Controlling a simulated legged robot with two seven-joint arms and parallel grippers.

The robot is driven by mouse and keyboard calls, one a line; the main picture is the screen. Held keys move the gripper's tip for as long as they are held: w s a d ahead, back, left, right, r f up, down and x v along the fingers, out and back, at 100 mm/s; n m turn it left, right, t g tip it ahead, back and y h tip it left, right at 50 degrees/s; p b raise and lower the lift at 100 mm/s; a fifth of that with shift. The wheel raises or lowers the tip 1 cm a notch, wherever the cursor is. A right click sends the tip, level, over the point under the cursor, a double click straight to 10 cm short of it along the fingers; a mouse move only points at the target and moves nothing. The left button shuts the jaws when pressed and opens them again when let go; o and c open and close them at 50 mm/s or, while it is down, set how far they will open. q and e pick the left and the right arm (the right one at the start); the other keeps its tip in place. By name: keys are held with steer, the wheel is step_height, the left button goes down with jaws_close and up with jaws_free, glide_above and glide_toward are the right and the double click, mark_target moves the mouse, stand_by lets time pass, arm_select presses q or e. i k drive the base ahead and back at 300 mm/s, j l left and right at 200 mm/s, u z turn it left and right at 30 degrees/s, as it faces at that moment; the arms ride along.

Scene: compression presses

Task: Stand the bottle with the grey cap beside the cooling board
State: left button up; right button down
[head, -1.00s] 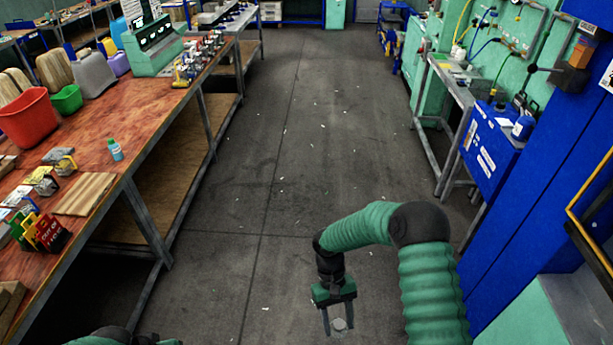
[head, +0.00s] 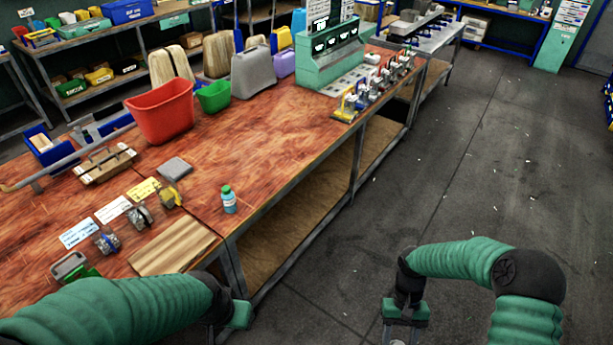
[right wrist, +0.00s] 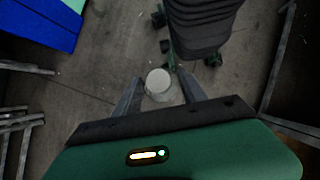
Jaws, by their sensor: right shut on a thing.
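The bottle with the grey cap (right wrist: 158,80) is between the fingers of my right gripper (right wrist: 160,92) in the right wrist view. The gripper is shut on it; its cap faces the camera and its body is mostly hidden below. In the head view my right gripper (head: 403,335) hangs over the floor at the bottom edge, right of the workbench. The cooling board (head: 178,245), a striped wooden slab, lies flat at the bench's near front edge. My left gripper (head: 236,316) is beside the bench edge; its fingers are not visible.
A blue bottle with a green cap (head: 229,200) stands on the bench (head: 285,150), just beyond the board. Small clamps, cards and a grey block (head: 175,167) lie left of and behind the board. Bare bench top stretches beyond the green-capped bottle. Red and green bins stand farther back.

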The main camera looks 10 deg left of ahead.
mark_target(202, 189)
steer(key=i+l+u, duration=0.1)
steer(key=i+u, duration=0.35)
steer(key=i+l+u, duration=0.4)
steer(key=i, duration=0.2)
steer(key=i+l+u, duration=0.45)
steer(key=i+j+u, duration=0.1)
steer(key=u, duration=0.65)
steer(key=i, duration=0.45)
